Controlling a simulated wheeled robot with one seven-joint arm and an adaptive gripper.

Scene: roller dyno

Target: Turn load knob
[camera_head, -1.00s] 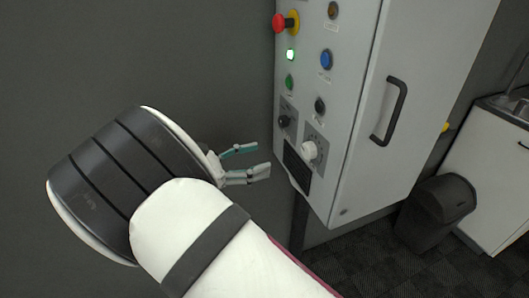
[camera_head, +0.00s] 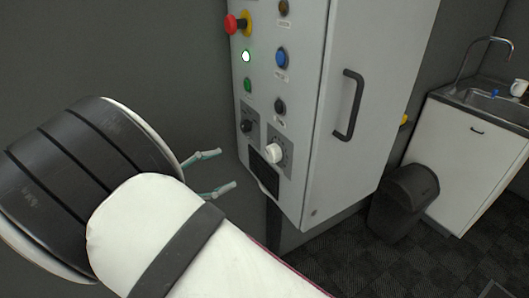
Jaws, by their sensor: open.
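A grey control cabinet (camera_head: 372,60) stands in the middle of the view. Its narrow panel face carries a white round knob (camera_head: 274,153) on a grey scale plate at the lower right, and a black knob (camera_head: 246,126) on a plate to its upper left. I cannot read the labels, so I cannot tell which is the load knob. My gripper (camera_head: 224,171) is open and empty, to the left of the panel's lower part, its fingers pointing right toward the knobs. It appears apart from both knobs.
The cabinet has a black handle (camera_head: 349,105). A dark bin (camera_head: 403,203) and a sink unit (camera_head: 468,150) stand to the right.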

